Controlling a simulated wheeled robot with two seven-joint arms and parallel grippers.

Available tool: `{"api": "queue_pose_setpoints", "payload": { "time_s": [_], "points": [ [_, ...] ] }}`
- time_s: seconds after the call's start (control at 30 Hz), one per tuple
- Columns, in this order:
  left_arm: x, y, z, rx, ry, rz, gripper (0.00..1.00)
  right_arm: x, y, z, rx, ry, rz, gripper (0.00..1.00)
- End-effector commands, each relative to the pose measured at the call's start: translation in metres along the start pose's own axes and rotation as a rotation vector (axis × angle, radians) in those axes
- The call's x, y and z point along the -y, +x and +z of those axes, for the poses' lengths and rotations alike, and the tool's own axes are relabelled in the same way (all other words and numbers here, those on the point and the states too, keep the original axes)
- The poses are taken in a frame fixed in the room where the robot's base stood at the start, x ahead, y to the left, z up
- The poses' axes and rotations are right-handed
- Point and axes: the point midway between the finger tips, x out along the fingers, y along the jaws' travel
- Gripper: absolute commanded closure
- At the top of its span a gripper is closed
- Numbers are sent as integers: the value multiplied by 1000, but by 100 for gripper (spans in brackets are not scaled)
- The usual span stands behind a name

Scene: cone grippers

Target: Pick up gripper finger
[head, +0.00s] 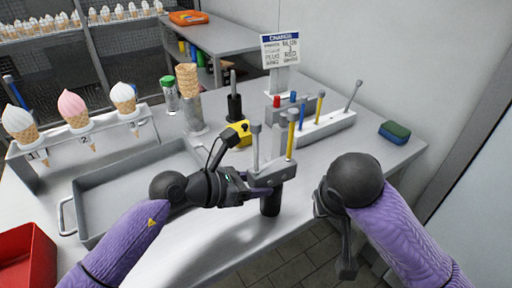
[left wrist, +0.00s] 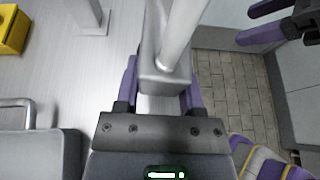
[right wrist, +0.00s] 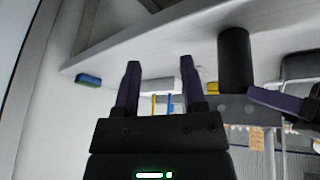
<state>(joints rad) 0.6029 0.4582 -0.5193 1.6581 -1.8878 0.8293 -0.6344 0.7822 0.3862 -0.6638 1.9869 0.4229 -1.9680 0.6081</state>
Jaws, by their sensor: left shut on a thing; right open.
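My left gripper (head: 252,188) is shut on a grey block (head: 278,172) near the table's front edge. In the left wrist view the block (left wrist: 158,80) sits between the purple fingers. My right gripper (right wrist: 160,64) is open and empty; its fingers are mostly hidden in the head view. In the right wrist view the black handle (right wrist: 234,60) and block (right wrist: 232,108) are right of its fingers, apart from them.
A white rack (head: 325,130) with several coloured rods stands behind the block, by a sign (head: 281,50). A sponge (head: 394,132) lies at the right. A grey tray (head: 88,187), an ice cream stand (head: 98,126) and a red bin (head: 27,262) are at the left.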

Motion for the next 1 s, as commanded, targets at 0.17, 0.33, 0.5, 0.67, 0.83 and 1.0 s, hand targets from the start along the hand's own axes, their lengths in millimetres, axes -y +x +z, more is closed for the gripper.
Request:
{"api": "queue_pose_setpoints", "payload": {
  "time_s": [0.17, 0.33, 0.5, 0.67, 0.83, 1.0],
  "points": [
    [0, 0, -1, -4, -2, -2, 100, 38, 5, 10, -349, 57, -119, 47],
    [0, 0, -1, -4, -1, -2, 100, 73, -42, 2, -795, 12, -270, 47],
    [0, 0, -1, -4, -1, -2, 100, 79, -90, 4, -1090, -17, -304, 47],
    [0, 0, -1, -4, -1, -2, 100, 84, -98, -11, -1172, -29, -302, 47],
    [0, 0, -1, -4, -1, -1, 100, 94, -84, -46, -1170, -30, -303, 47],
    [0, 0, -1, -4, -1, -1, 100, 103, -75, -66, -1167, -30, -304, 47]
  ]
}}
